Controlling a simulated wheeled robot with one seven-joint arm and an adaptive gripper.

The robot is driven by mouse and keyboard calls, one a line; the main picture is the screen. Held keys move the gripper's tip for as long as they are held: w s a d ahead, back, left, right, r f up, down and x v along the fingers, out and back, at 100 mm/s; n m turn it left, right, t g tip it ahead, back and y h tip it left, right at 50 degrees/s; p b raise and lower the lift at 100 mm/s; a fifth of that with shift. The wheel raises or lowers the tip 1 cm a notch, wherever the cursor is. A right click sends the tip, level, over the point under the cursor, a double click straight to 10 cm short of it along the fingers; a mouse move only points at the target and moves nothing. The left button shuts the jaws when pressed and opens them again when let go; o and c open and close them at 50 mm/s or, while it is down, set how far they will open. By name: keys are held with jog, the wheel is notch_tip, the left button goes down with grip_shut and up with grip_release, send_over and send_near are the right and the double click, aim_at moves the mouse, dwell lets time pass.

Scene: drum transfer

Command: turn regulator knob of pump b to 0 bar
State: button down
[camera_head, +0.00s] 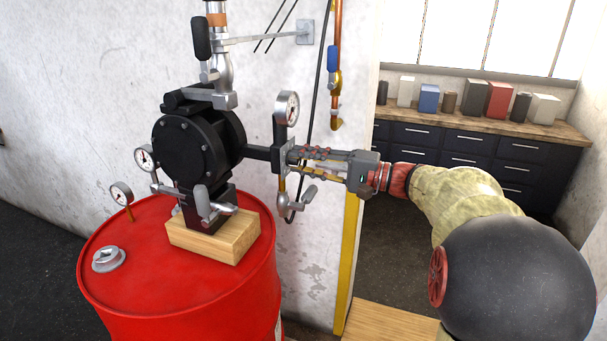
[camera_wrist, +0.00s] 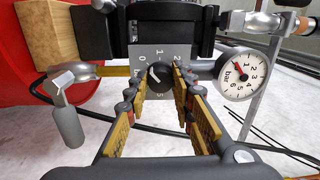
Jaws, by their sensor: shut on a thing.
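The black regulator knob (camera_wrist: 159,74) shows in the wrist view between my fingertips, with a white pointer mark on its face. It sits in front of a grey scale plate (camera_wrist: 141,56) with numbers and "bar"; my fingers partly cover the scale. My gripper (camera_wrist: 163,78) is shut on the knob from both sides. In the head view my gripper (camera_head: 288,159) reaches from the right to the plate, and its fingers hide the knob. A round gauge (camera_wrist: 242,73) with a red needle is right of the knob; it also shows above my gripper in the head view (camera_head: 288,108).
The black pump (camera_head: 199,147) stands on a wooden block (camera_head: 214,238) on a red drum (camera_head: 170,283). A lever handle (camera_wrist: 66,118) is left of my fingers in the wrist view. Copper and black lines hang behind the gripper. A counter (camera_head: 480,121) stands at the back right.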

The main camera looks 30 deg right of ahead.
jog(key=shift+f+n+b, duration=0.15)
jog(key=shift+n+b, duration=0.35)
jog(key=c, duration=1.5)
grip_release()
jog(key=v, duration=1.2)
